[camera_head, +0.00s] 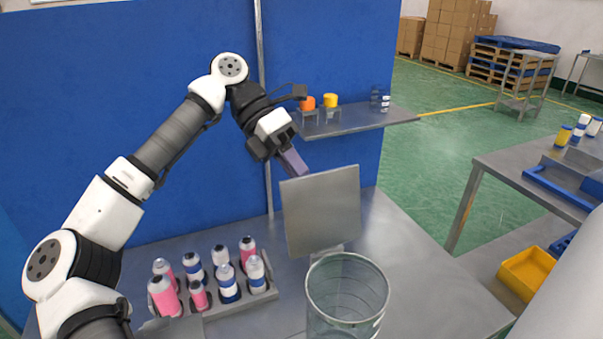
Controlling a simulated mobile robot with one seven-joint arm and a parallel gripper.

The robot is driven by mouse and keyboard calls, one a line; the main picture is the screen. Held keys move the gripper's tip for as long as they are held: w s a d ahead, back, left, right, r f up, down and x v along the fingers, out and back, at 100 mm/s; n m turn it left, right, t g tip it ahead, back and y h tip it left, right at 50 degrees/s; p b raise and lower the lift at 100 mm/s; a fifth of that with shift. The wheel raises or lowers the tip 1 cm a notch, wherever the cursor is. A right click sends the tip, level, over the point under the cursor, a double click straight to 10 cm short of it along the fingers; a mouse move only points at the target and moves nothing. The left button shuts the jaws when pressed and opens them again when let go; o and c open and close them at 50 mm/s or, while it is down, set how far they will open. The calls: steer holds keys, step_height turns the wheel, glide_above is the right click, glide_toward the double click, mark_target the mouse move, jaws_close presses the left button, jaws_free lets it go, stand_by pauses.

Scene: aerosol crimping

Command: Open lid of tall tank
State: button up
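The tall tank (347,306) is a clear round vessel at the bottom centre of the view, standing on the grey metal table. Its round top is uncovered. The lid (322,212), a square grey metal plate, stands nearly upright behind the tank rim, joined near a small bracket (327,252) at its lower edge. My gripper (293,162) points down and right at the lid's top left corner, its fingertips close to the top edge. Whether it touches the lid, and whether the fingers are apart, I cannot tell.
A rack (215,299) with several pink and blue-white bottles stands left of the tank. A shelf (357,120) with orange and yellow caps is on the blue wall behind. The table (420,262) is clear right of the tank. Another table (520,170) stands at right.

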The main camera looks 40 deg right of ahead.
steer(key=o, duration=0.4)
steer(key=shift+w+d+f, duration=0.1)
steer(key=shift+w+f, duration=0.35)
steer(key=shift+f, duration=0.1)
steer(key=shift+o, duration=0.2)
steer(key=shift+s+r, duration=0.1)
steer(key=shift+r, duration=0.05)
steer(key=shift+r, duration=0.1)
steer(key=v, duration=0.7)
steer(key=shift+r+b, duration=0.2)
steer(key=shift+b, duration=0.1)
steer(key=shift+f, duration=0.1)
